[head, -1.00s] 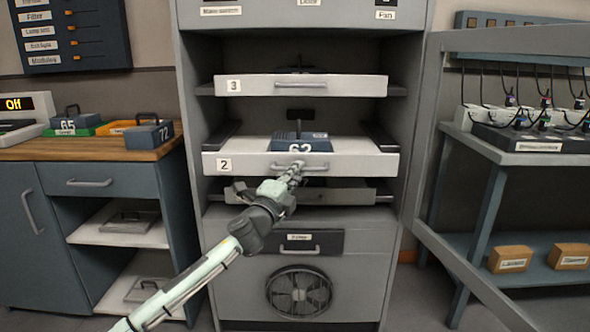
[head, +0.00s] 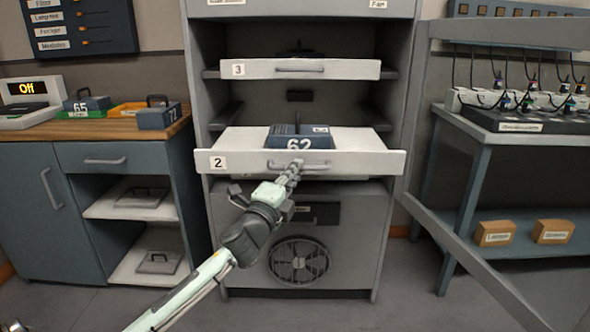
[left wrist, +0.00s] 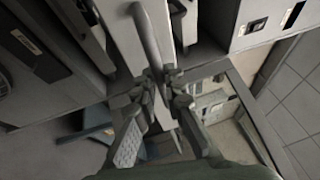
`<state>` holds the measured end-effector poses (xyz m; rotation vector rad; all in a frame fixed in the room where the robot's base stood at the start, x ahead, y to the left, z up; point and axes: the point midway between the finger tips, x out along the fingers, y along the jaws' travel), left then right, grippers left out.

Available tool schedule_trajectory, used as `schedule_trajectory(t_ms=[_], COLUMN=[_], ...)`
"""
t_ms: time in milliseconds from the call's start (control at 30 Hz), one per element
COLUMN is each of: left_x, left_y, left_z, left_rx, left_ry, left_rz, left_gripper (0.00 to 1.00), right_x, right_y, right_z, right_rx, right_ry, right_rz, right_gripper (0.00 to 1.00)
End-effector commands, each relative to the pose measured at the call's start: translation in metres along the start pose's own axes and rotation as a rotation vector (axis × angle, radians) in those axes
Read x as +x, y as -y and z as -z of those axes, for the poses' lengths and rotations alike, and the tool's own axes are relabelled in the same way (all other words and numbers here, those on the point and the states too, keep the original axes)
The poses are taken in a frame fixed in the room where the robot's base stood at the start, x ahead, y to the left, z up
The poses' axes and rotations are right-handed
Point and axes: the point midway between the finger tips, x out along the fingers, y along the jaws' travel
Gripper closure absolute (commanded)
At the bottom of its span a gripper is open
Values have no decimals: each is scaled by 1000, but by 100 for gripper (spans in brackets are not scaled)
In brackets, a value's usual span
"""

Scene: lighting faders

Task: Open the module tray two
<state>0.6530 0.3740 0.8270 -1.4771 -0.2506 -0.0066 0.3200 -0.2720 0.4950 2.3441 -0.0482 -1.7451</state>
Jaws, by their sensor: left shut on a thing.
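Module tray two (head: 365,162) is a white drawer labelled 2 in the middle of the grey cabinet, and it stands pulled out past the cabinet front. A dark blue module (head: 300,137) marked 62 sits on it. My left gripper (head: 294,170) is shut on the tray handle (head: 278,166), a grey bar on the front of the tray. In the left wrist view the fingers (left wrist: 165,82) close around the lower end of the handle (left wrist: 146,38). My right gripper is not in view.
Tray three (head: 350,69) is above. A wooden-topped counter (head: 100,129) with modules is at the left. The cabinet's open door frame (head: 424,110) and a bench (head: 480,135) are at the right.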

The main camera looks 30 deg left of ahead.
Motion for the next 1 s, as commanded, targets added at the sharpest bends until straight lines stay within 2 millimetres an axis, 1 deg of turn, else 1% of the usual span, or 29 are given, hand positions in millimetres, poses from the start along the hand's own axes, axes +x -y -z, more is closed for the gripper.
schedule_trajectory(t_ms=[267, 300, 433, 467, 767, 867, 967, 1000], left_x=[0, 0, 0, 0, -2, -11, -28, -36], left_y=[0, 0, 0, 0, 0, -1, -1, -2], left_z=[0, 0, 0, 0, 0, 1, 0, 1], left_rx=[0, 0, 0, 0, 0, -1, 0, -1], left_ry=[0, 0, 0, 0, -1, -2, -1, -2], left_rz=[0, 0, 0, 0, 0, -2, -3, -3], left_gripper=[100, 86, 70, 69, 69, 69, 69, 69], right_x=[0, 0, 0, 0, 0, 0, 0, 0], right_y=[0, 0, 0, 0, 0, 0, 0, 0], right_z=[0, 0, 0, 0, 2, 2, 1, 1], right_rx=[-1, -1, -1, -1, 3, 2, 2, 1], right_ry=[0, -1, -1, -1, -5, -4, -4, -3], right_rz=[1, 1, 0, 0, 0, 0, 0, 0], right_gripper=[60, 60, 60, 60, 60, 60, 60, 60])
